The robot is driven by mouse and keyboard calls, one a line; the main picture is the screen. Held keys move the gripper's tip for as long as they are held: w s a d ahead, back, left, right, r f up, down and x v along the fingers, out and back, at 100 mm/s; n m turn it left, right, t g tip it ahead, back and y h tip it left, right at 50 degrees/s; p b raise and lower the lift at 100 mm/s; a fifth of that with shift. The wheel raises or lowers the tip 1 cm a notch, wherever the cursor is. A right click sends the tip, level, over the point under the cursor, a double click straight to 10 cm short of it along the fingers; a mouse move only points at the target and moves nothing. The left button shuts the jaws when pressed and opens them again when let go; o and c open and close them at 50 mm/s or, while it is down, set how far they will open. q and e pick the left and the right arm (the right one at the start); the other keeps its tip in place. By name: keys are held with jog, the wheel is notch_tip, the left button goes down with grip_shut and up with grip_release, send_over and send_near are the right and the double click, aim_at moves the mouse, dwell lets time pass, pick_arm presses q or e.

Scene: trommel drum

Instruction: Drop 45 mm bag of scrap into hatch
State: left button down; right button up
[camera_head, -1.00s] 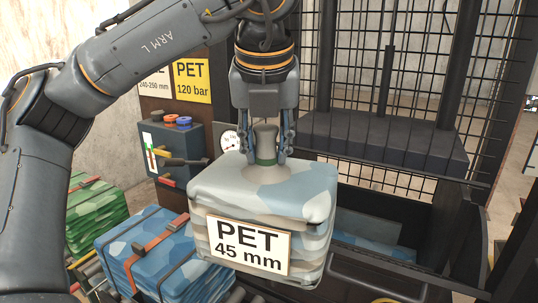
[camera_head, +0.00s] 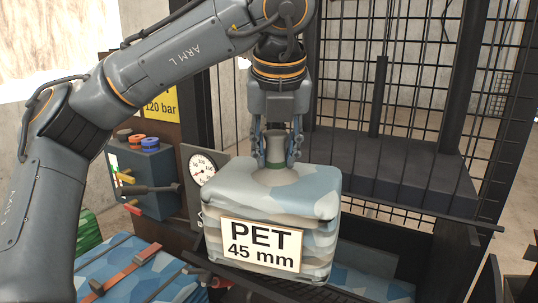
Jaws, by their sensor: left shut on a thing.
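The bag of scrap (camera_head: 225,207) is a blocky bundle in pale blue, grey and beige camouflage, with a white label reading PET 45 mm. My left gripper (camera_head: 276,158) is shut on the neck at its top and holds it upright, hanging in front of the dark caged machine. The bag covers part of the opening (camera_head: 385,235) behind and below it, where blue camouflage material (camera_head: 365,262) shows. I cannot tell whether the bag touches the opening's front edge. My right gripper is not in view.
A dark block (camera_head: 400,165) sits inside the mesh cage behind the bag. A control box (camera_head: 148,180) with a lever and a round gauge (camera_head: 202,168) stand to the left. A strapped blue bale (camera_head: 125,270) and a green bale (camera_head: 88,232) lie at lower left.

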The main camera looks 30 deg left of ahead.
pick_arm(q)
jog(key=w+f+b, duration=0.4)
jog(key=w+f, duration=0.2)
jog(key=w, duration=0.1)
jog(key=shift+a, duration=0.15)
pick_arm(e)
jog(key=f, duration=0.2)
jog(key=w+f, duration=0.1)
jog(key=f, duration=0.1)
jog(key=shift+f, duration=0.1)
pick_arm(q)
jog(key=shift+f, duration=0.1)
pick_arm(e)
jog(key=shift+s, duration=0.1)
pick_arm(q)
jog(key=c, duration=0.8)
grip_release()
jog(key=v, duration=1.2)
jog(key=shift+w+a, duration=0.1)
